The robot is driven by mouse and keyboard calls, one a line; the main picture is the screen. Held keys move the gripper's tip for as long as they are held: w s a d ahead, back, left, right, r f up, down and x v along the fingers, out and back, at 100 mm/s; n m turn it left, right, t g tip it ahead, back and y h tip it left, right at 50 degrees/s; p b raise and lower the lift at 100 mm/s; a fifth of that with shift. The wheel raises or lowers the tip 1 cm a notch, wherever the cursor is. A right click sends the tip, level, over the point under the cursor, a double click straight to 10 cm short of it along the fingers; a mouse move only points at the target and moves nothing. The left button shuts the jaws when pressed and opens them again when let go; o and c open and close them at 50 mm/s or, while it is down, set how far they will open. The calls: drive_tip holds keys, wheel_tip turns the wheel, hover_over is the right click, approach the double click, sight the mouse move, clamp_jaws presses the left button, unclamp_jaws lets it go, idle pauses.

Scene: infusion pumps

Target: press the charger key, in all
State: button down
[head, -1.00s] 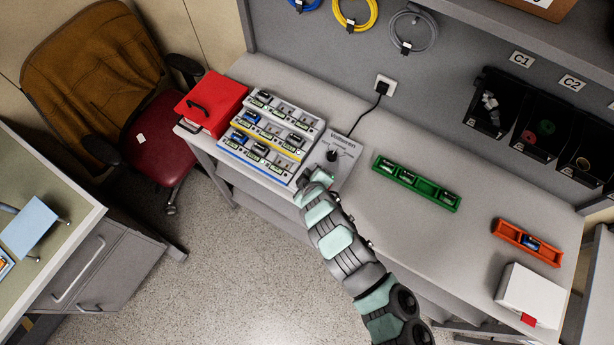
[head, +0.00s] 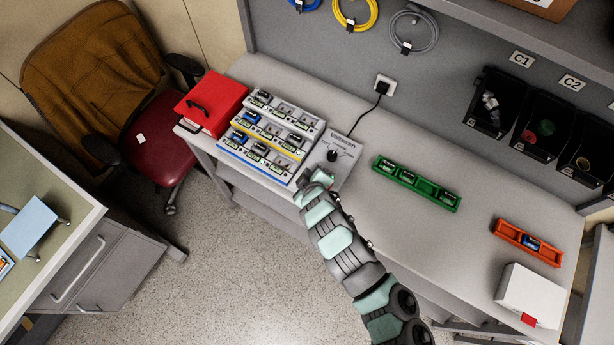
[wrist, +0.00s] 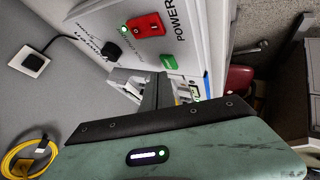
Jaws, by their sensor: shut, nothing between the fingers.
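The charger (head: 347,152) is a light grey unit on the bench, with a panel that carries a black knob (head: 332,156) and a cable. In the wrist view its panel (wrist: 200,45) shows a green key (wrist: 168,62), a red switch (wrist: 146,25) with a lit green lamp beside it, the word POWER and the black knob (wrist: 112,50). My gripper (head: 314,178) is at the front edge of the panel. In the wrist view my shut, empty fingers (wrist: 158,82) point at the panel just below the green key. I cannot tell whether they touch it.
Left of the panel, stepped charging bays (head: 268,132) hold several batteries. A red box (head: 211,103) stands beyond them. A green tray (head: 416,184), an orange tray (head: 527,242) and a white box (head: 530,294) sit to the right. A cable runs to the wall socket (head: 385,85).

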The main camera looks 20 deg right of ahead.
drive_tip(key=shift+f, duration=0.35)
drive_tip(key=shift+f+b, duration=0.35)
drive_tip(key=shift+f, duration=0.05)
idle(0.4)
idle(0.4)
drive_tip(key=shift+r+p, duration=0.75)
drive_tip(key=shift+r, duration=0.05)
wheel_tip(320, 180, up, 5)
drive_tip(key=p, duration=0.4)
drive_tip(key=shift+r, duration=0.1)
idle(0.6)
